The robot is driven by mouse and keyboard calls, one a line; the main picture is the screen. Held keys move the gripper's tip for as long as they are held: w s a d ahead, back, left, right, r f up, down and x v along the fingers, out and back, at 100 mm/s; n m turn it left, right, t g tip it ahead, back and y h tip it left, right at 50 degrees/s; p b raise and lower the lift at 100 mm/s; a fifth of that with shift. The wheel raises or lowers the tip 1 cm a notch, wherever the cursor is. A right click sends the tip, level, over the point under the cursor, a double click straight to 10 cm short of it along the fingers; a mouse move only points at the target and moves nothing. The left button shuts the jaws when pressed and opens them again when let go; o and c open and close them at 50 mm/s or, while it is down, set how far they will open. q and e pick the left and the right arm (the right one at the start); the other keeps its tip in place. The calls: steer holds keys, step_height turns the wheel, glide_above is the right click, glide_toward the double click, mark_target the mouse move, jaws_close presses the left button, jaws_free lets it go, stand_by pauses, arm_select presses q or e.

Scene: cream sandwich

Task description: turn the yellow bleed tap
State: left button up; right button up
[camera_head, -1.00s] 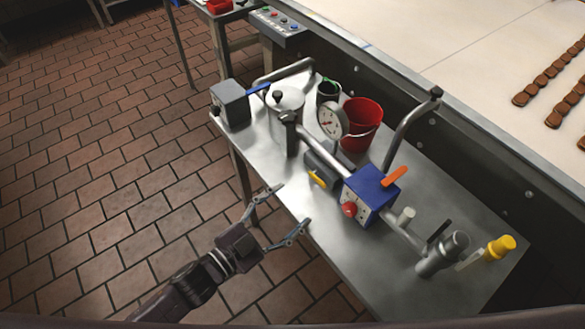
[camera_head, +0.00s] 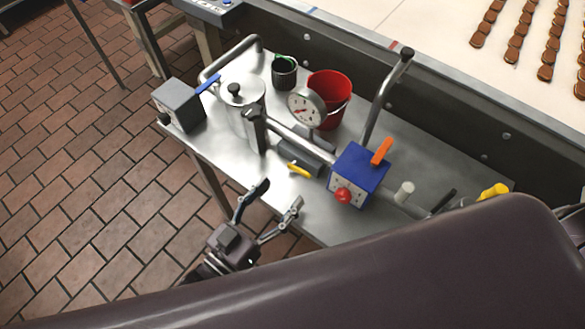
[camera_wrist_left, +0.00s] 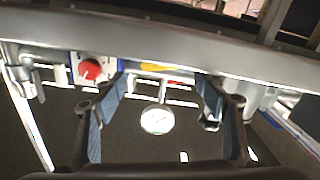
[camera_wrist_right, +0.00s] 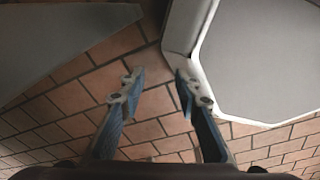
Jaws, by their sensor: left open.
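The yellow bleed tap (camera_head: 299,169) is a small yellow lever low on the pipework, left of a blue box (camera_head: 358,174) with a red knob (camera_head: 343,195). In the left wrist view, the yellow tap (camera_wrist_left: 152,67) shows between and beyond the fingers, near the red knob (camera_wrist_left: 90,70). My left gripper (camera_head: 277,197) is open and empty in front of the table's near edge, apart from the tap. It also shows in the left wrist view (camera_wrist_left: 163,88). My right gripper (camera_wrist_right: 158,80) is open and empty over brick floor; it is hidden in the head view.
The steel table (camera_head: 215,150) also holds a lidded metal pot (camera_head: 243,92), a round dial gauge (camera_head: 306,108), a red bucket (camera_head: 330,92) and a grey box (camera_head: 180,105). A yellow-topped part (camera_head: 493,191) stands at right. A dark part of mine covers the lower right.

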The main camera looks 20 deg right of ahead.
mark_target(298, 173)
arm_select(q)
steer(key=x, duration=0.5)
steer(key=shift+w+d+p, duration=0.15)
steer(key=shift+d+p, duration=0.05)
steer(key=shift+p, duration=0.1)
steer(key=shift+w+d, duration=0.25)
steer(key=shift+d, duration=0.15)
arm_select(e)
steer(key=shift+s+a+r, duration=0.1)
steer(key=shift+s+r, duration=0.3)
steer(key=shift+s, duration=0.05)
arm_select(q)
steer(key=c, duration=1.2)
steer(key=shift+o, duration=0.2)
steer(key=shift+f+m, duration=0.25)
steer(key=shift+m, duration=1.15)
arm_select(e)
steer(key=shift+a, duration=0.1)
arm_select(q)
steer(key=o, duration=1.2)
steer(key=shift+c, duration=0.2)
arm_select(e)
steer(key=shift+s+d, duration=0.1)
steer(key=shift+d, duration=0.1)
